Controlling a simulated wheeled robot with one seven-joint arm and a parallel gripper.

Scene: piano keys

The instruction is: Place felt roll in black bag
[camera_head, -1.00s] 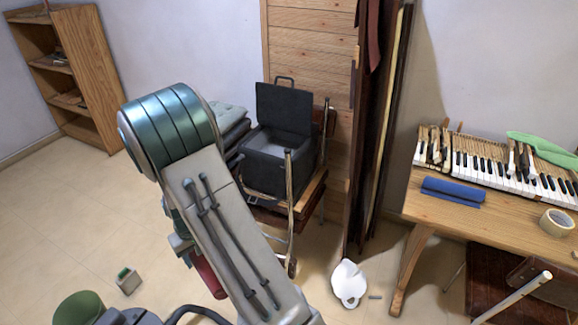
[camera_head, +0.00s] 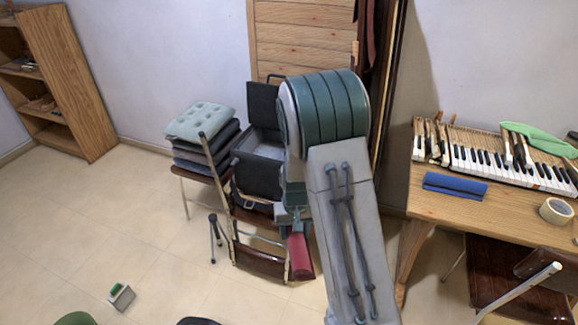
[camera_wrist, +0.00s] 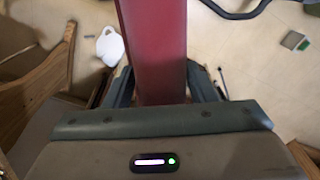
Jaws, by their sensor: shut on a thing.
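The felt roll (camera_head: 301,257) is dark red and hangs below my gripper (camera_head: 292,215) in the head view. It also shows as a long red strip in the wrist view (camera_wrist: 155,45). My gripper is shut on it, with a finger on each side in the wrist view (camera_wrist: 162,88). The black bag (camera_head: 254,180) stands on a wooden chair with its lid (camera_head: 263,104) raised and its grey inside visible. My gripper and the roll are just right of and lower than the bag in the picture. My arm hides the bag's right side.
Grey cushions (camera_head: 203,124) are stacked left of the bag. A wooden table (camera_head: 430,206) at right bears piano keys (camera_head: 510,165), a blue roll (camera_head: 455,187) and tape (camera_head: 556,211). A white jug (camera_wrist: 110,46) lies on the floor. The left floor is mostly clear.

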